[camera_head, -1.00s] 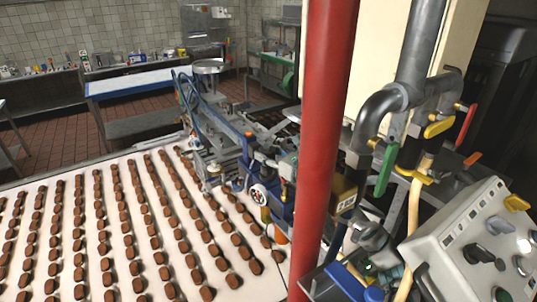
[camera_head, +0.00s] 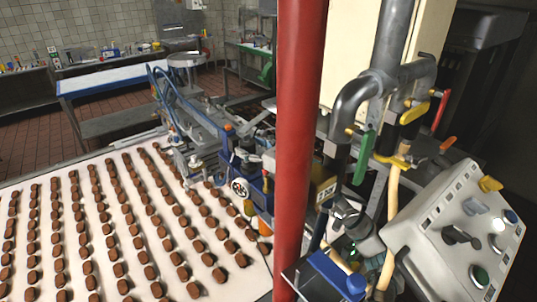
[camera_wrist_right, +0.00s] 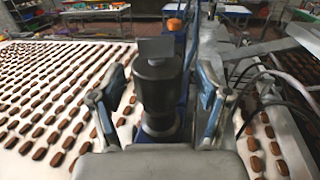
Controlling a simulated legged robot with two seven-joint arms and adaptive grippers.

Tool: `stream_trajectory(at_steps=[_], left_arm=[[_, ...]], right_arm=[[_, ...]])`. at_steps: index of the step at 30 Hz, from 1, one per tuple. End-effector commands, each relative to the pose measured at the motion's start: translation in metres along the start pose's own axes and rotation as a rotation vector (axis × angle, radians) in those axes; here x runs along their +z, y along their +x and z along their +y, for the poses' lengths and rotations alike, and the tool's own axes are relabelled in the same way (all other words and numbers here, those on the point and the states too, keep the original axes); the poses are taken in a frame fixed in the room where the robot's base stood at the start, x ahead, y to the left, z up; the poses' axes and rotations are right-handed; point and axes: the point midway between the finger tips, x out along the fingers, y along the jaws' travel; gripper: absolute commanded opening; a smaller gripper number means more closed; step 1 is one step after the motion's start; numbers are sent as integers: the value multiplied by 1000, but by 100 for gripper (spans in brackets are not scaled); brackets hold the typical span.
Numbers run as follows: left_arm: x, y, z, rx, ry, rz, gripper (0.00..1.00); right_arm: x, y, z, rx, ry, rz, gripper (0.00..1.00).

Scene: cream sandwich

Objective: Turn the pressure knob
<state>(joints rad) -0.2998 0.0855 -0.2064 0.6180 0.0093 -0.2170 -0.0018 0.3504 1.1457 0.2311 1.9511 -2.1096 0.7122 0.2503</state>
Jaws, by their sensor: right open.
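In the right wrist view, a black cylindrical knob (camera_wrist_right: 158,82) with a flat top stands upright on a narrower neck. My right gripper (camera_wrist_right: 162,98) is open, with one finger on each side of the knob in the picture. Gaps show between the fingers and the knob, and I cannot tell how far off it is. In the head view, my right gripper (camera_head: 343,212) is small and partly lost among pipes, right of the red pole. I cannot make out the knob there. My left gripper is not in view.
A red vertical pole (camera_head: 300,130) hides part of the blue machine (camera_head: 243,180). A conveyor (camera_head: 95,230) with rows of brown pieces is at left. Pipes with coloured valve handles (camera_head: 365,155) and a grey control box (camera_head: 440,220) crowd the right side.

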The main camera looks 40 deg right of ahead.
Motion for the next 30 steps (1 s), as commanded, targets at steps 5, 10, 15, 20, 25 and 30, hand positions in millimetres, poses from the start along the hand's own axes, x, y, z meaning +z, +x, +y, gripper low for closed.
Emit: stream_trajectory(at_steps=[5,10,15,20,25,30], left_arm=[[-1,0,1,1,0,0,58],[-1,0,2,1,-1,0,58],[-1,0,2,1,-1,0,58],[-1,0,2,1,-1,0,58],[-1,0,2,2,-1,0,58],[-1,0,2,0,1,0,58]], right_arm=[[-2,-26,0,1,1,3,76],[-2,-58,-2,0,4,1,76],[-2,-86,-4,-1,4,1,76],[-2,-100,-4,-1,2,1,76],[-2,-104,-4,-1,0,2,76],[-2,-104,-4,-1,0,2,76]])
